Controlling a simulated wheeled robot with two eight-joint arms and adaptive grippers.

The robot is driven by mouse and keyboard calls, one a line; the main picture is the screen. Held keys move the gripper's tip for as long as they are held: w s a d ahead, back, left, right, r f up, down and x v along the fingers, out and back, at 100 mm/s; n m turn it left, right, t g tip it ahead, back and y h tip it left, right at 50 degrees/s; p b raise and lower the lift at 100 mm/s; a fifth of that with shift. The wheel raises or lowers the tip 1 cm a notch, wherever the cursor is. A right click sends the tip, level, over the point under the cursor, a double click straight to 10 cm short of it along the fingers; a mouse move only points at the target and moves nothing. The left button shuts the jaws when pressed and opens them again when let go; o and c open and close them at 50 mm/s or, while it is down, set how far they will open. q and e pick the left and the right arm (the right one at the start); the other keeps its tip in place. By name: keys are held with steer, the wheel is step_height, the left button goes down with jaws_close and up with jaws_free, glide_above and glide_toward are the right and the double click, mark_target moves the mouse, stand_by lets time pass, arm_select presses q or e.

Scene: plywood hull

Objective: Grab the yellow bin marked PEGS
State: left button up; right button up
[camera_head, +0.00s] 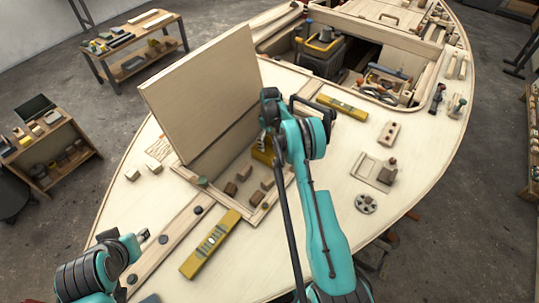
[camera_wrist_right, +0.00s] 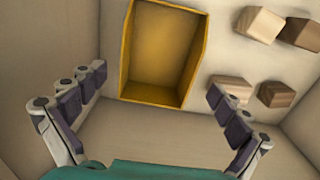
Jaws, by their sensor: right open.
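The yellow bin (camera_wrist_right: 185,97) lies in the open hatch compartment. In the right wrist view it looks empty, and no PEGS marking shows. In the head view only part of the bin (camera_head: 261,152) shows, beside my right arm. My right gripper (camera_wrist_right: 157,84) is open above the compartment, with its fingers spread at the near end of the bin and nothing between them. The right gripper also shows in the head view (camera_head: 265,140), partly hidden by its own wrist. My left gripper (camera_head: 143,238) is low at the left, and its jaws are unclear.
Several wooden blocks (camera_wrist_right: 258,24) lie right of the bin in the compartment. The raised hatch lid (camera_head: 200,90) stands at the compartment's left. Yellow levels lie on the deck, one in front (camera_head: 210,244) and one behind (camera_head: 342,107). A larger opening at the back holds a tool bucket (camera_head: 320,55).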

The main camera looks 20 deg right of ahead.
steer(key=b, duration=0.3)
glide_above(269, 155)
step_height(269, 155, down, 6)
steer(key=shift+a+r, duration=0.1)
steer(key=shift+r, duration=0.15)
steer(key=c, duration=0.9)
steer(key=shift+o, duration=0.2)
